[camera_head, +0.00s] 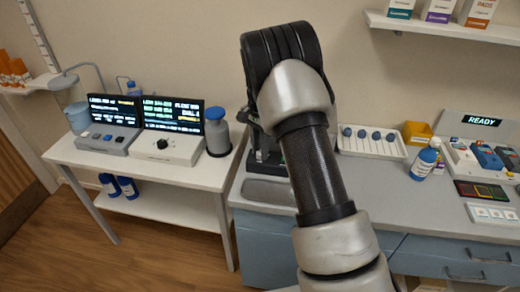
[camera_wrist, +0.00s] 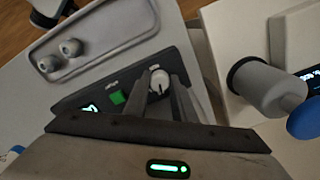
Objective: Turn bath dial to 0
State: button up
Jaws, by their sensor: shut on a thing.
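The bath dial (camera_wrist: 159,78) is a small pale round knob with a dark pointer mark. It sits on a dark sloping panel (camera_wrist: 135,92) in the wrist view, beside a green button (camera_wrist: 117,97) and a small lit green display (camera_wrist: 88,108). My gripper (camera_wrist: 168,88) has its grey fingers at the dial and is shut on it. The fingers hide part of the dial's edge, and I cannot read its setting. In the head view my arm hides the dial and the fingers; only part of a dark machine (camera_head: 262,150) shows beside the arm.
A grey metal tray (camera_wrist: 95,40) with two round pieces lies close to the panel. A grey bottle with a blue cap (camera_wrist: 270,90) stands right in the wrist view.

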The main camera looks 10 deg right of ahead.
jog(key=n, duration=0.7)
jog(key=shift+d+n, duration=0.1)
jog(key=shift+n, duration=0.3)
jog(key=n, duration=0.3)
jog(key=shift+b, duration=0.3)
jog(key=shift+d+n, duration=0.1)
jog(key=shift+n, duration=1.9)
jog(key=o, duration=1.1)
